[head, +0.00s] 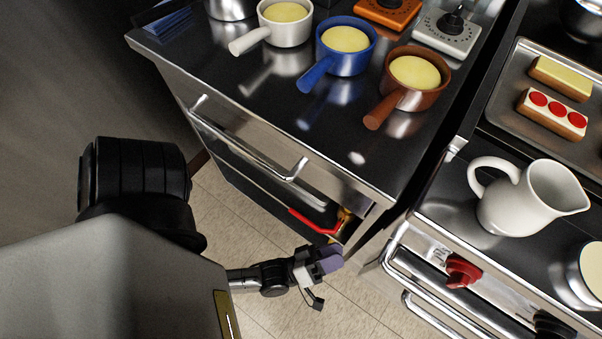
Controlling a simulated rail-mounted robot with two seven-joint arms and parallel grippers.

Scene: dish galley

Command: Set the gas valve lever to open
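The gas valve lever (313,222) is a red bar low at the front of the steel counter unit, under the drawer-like front. It slants down to the right, towards a small brass-yellow valve part (346,216) at the unit's right corner. My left gripper (330,259) is just below and to the right of the lever, close to the valve. Its purplish finger end points towards the unit. Whether it touches the valve, or how far its fingers are apart, I cannot tell. My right gripper is not in view.
A long handle (245,145) sticks out from the unit's front above the lever. White, blue and brown pans (346,60) stand on the countertop. On the right unit are a white jug (528,196), a tray (504,118) of cakes and a red knob (462,271). Floor below is clear.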

